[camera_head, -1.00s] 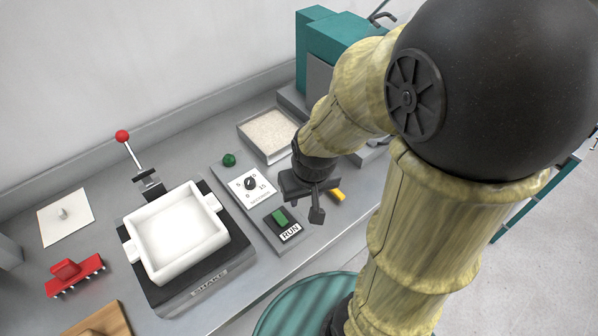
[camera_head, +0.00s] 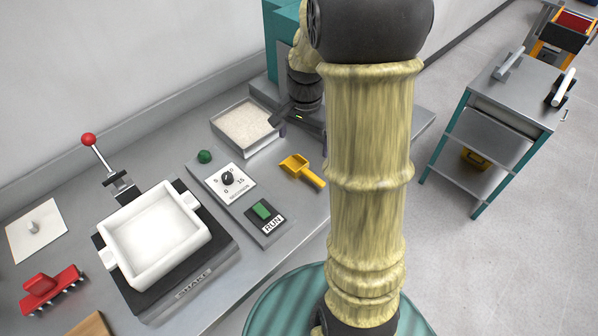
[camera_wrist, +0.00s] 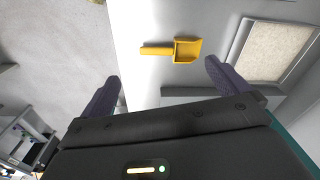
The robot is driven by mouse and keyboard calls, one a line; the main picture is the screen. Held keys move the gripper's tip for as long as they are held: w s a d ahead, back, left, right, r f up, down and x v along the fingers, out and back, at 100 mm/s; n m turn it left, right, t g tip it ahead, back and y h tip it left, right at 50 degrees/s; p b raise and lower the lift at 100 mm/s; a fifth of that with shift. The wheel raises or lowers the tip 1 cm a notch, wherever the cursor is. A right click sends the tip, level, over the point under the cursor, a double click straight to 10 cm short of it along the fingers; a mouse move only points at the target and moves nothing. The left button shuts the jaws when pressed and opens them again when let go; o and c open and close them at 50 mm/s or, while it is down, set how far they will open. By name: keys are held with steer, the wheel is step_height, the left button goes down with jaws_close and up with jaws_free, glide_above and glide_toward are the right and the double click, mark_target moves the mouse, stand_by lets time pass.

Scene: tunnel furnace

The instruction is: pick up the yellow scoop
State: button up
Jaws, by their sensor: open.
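The yellow scoop (camera_head: 301,170) lies on the grey bench top, right of the control panel, with its handle pointing to the lower right. In the wrist view the scoop (camera_wrist: 174,50) lies beyond and between my open fingertips, its handle to the left and its pan to the right. My gripper (camera_wrist: 162,80) is open and empty, apart from the scoop. In the head view my gripper (camera_head: 282,125) is partly hidden by my arm; it is farther back than the scoop, near the tray of pale grains.
The tray of pale grains (camera_head: 214,125) sits at the back. A panel with a dial (camera_head: 227,179) and a green RUN switch (camera_head: 262,210) is left of the scoop. A white square dish (camera_head: 160,238) stands on the shaker. A teal machine (camera_head: 283,40) stands behind; a cart (camera_head: 505,90) is right.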

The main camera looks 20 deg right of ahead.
steer(key=w+d+m, duration=0.2)
steer(key=d+m, duration=0.1)
steer(key=shift+d+f+g, duration=0.15)
steer(key=shift+g, duration=0.15)
glide_above(311, 176)
step_height(311, 176, down, 12)
steer(key=shift+f+p, duration=0.15)
steer(key=shift+p, duration=0.25)
steer(key=shift+f, duration=0.1)
